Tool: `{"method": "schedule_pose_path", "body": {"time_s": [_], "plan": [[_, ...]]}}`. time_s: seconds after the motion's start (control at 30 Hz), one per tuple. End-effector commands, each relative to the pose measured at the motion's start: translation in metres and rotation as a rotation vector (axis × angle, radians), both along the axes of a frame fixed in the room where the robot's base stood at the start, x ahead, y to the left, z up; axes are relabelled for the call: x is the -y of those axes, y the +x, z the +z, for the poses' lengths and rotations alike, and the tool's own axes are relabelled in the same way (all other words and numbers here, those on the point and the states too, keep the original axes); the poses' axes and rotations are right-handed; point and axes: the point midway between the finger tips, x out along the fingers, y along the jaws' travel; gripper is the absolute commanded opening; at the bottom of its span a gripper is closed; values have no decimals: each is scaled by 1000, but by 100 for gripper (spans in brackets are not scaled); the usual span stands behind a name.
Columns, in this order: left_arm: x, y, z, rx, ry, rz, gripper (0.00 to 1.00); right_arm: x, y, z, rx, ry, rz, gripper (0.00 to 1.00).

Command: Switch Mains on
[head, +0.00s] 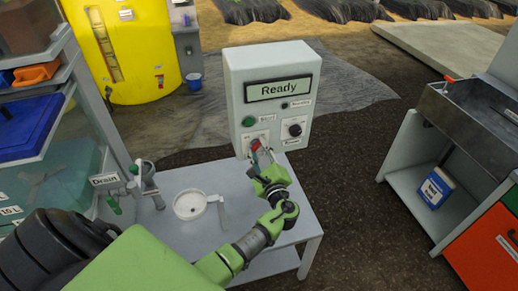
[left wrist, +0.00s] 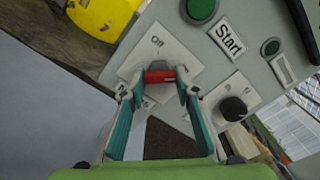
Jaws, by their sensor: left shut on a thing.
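The control box (head: 272,75) stands at the back of the small table, with a display reading "Ready". Its red switch handle (head: 255,145) is low on the left of the front face. In the left wrist view the red handle (left wrist: 159,76) lies across a pale plate (left wrist: 165,45) marked "Off" at one end; the other marking is partly hidden by a finger. My left gripper (head: 261,155) reaches the handle, and in the left wrist view its two fingers (left wrist: 160,88) are shut on it from both sides. My right gripper is not in view.
A green Start button (head: 248,121) is above the switch and a black knob (head: 295,129) to its right. A white round dish (head: 190,204) and a valve labelled "Drain" (head: 104,180) are left of my arm. A steel sink (head: 470,115) stands at right.

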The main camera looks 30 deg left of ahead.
Motion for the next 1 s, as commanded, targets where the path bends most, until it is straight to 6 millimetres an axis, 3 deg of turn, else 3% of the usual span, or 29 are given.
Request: {"method": "schedule_pose_path", "body": {"time_s": [0.5, 0.53, 0.57, 1.0], "plan": [[0, 0, -1, -17, 11, -1, 7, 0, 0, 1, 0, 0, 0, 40], [0, 0, -1, -17, 11, -1, 36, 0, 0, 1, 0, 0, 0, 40], [0, 0, -1, -17, 11, -1, 44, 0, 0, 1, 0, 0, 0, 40], [5, -4, -1, -14, 9, -2, 46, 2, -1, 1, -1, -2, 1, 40]]}}
